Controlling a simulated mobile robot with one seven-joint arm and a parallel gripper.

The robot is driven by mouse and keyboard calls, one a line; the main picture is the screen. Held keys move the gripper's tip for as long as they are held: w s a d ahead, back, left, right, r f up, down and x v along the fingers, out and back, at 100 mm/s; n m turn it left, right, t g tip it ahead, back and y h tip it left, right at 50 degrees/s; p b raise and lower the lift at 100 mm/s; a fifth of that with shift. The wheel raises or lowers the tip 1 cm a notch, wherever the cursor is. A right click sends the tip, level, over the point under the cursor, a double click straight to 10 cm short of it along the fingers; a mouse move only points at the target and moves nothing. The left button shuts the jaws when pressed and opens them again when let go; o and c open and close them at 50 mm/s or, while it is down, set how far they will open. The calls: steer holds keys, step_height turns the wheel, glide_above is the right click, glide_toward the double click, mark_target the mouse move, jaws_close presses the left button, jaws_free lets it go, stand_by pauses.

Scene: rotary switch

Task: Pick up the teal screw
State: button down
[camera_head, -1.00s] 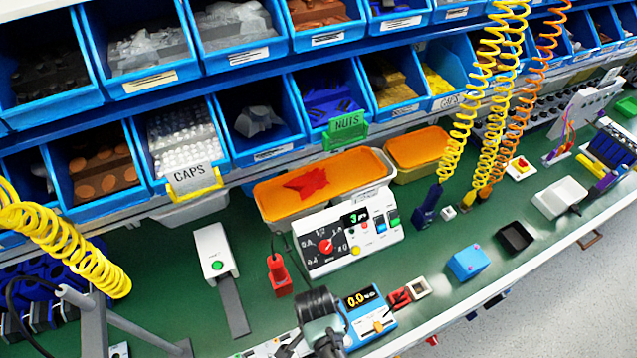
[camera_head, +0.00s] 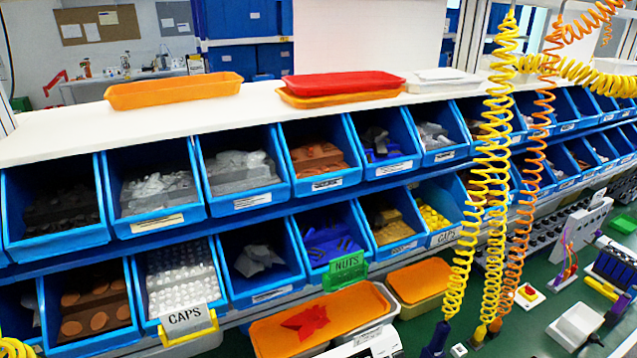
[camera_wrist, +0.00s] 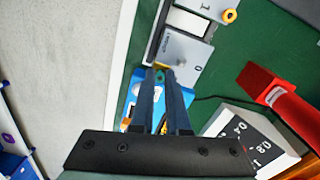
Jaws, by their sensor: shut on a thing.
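In the wrist view my gripper (camera_wrist: 158,78) points away over the bench, its two dark fingers close together. A small teal screw (camera_wrist: 159,75) shows between the fingertips, and the jaws are shut on it. Most of the screw is hidden by the fingers. Behind the fingers is a blue device (camera_wrist: 131,98), partly covered. I cannot tell the exact height of the screw above it. The head view shows neither my gripper nor the screw.
In the wrist view a grey switch block (camera_wrist: 185,50) lies just beyond the fingertips. A red holder (camera_wrist: 265,84) and a dial box (camera_wrist: 245,130) are to the right. In the head view, blue bins (camera_head: 245,185) line the shelves, and coiled hoses (camera_head: 490,180) hang at right.

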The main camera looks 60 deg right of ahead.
step_height(320, 180, up, 10)
steer(key=shift+b, duration=0.35)
stand_by(0.4)
steer(key=shift+r+p, duration=1.5)
steer(key=shift+p, duration=0.15)
